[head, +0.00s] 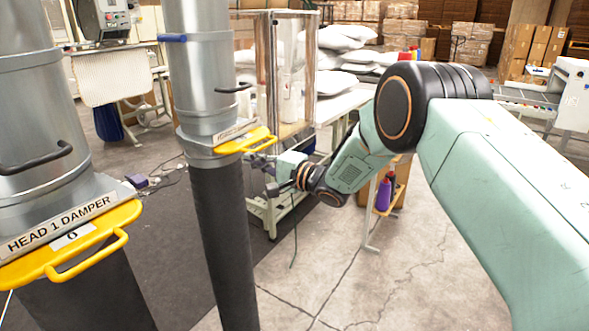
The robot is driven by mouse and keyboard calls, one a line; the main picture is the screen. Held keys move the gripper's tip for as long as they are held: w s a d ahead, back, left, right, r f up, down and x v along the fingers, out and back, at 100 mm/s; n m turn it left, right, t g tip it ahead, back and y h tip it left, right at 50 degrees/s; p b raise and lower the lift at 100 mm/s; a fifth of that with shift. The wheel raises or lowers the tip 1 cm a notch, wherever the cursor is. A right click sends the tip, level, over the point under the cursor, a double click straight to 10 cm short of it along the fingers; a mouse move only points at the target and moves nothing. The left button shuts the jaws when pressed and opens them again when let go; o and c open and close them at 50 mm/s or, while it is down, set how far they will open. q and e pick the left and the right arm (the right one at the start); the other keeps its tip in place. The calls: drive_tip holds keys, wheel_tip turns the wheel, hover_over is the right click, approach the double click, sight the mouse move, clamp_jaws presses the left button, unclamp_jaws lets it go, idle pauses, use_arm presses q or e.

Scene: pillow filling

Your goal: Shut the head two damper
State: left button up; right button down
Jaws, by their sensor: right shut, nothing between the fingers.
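The second metal duct (205,85) stands left of centre, with a dark hose below it. Its yellow damper slide (246,141) sits at the collar, its handle sticking out to the right. A small label above the slide is too small to read; the nearer damper is marked HEAD 1. My right gripper (257,160) is shut and empty, just below and beside the yellow handle. I cannot tell whether it touches the handle. My left gripper is not in view.
The head 1 damper (75,246), also yellow, is close at the lower left. A clear-walled cabinet (292,75) stands behind the second duct. White pillows (340,38) lie on a table behind. A purple bottle (384,194) stands on a small stand. The floor at lower centre is clear.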

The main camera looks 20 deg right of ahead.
drive_tip(key=s+d+f+n+h+b, duration=0.25)
drive_tip(key=s+d+f+n, duration=0.2)
drive_tip(key=s+d, duration=0.4)
drive_tip(key=s+f+n+g+h+b, duration=0.15)
drive_tip(key=s+f, duration=0.25)
drive_tip(key=f, duration=0.4)
drive_tip(key=s+a+f+g+h+b, duration=0.1)
drive_tip(key=s+f+h+b, duration=0.1)
drive_tip(key=s+f, duration=0.35)
drive_tip(key=s+f+n+g+h+b, duration=0.1)
drive_tip(key=s+f+g+h, duration=0.15)
drive_tip(key=f, duration=0.65)
drive_tip(key=s+f+n+g+b, duration=0.1)
drive_tip(key=s+f+g+b, duration=0.2)
drive_tip(key=s+f, duration=0.5)
drive_tip(key=s+f+n+g+h+b, duration=0.1)
drive_tip(key=s+f+g+b, duration=0.2)
drive_tip(key=s, duration=1.2)
drive_tip(key=s+f+n+g+h+b, duration=0.1)
drive_tip(key=s+f+g+b, duration=0.2)
drive_tip(key=s+f+b, duration=0.4)
drive_tip(key=s+f, duration=0.4)
drive_tip(key=f, duration=0.3)
drive_tip(key=shift+s+d+f+b, duration=0.3)
drive_tip(key=shift+s+f+b, duration=0.1)
drive_tip(key=shift+h, duration=0.25)
